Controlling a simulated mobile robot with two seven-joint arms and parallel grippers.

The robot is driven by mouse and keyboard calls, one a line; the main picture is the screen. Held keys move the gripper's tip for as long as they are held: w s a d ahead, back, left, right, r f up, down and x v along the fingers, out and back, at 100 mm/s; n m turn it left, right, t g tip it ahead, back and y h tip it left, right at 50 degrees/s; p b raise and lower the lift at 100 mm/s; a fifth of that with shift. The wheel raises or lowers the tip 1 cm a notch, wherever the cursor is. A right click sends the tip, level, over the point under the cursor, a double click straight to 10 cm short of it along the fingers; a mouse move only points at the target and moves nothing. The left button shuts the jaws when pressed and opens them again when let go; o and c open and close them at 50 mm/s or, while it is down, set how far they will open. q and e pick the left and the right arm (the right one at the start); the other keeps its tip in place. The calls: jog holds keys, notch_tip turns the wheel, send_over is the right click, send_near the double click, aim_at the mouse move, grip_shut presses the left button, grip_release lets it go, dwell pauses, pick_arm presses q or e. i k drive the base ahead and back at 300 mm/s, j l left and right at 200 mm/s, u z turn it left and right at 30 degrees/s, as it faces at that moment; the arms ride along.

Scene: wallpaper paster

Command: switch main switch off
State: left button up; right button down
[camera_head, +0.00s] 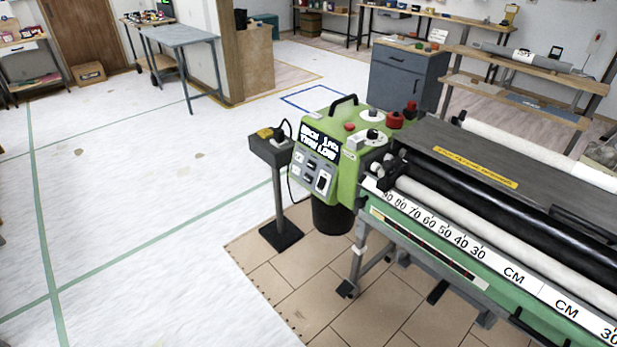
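The wallpaper paster (455,150) stands at the right, with a long roller bed and a scale marked in CM. A green control unit (348,185) with a black handle sits at its left end. Its front has a display with white text (318,143) and a grey panel of dark switches (316,172). Red knobs (394,120) are on its top. A grey box (270,150) on a post stands just left of it, with a yellow and black part (272,133) on top. I cannot tell which part is the main switch or its position. Neither gripper is in view.
White floor (140,220) with green lines is free at the left. Tan tiles (290,295) lie under the machine. A grey table (180,38), a dark cabinet (405,75) and wooden benches (530,65) stand farther back. A black cable hangs by the post.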

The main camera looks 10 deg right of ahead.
aim_at(321, 184)
jog(key=i+j, duration=0.65)
jog(key=i+l+z, duration=0.05)
jog(key=i, duration=0.1)
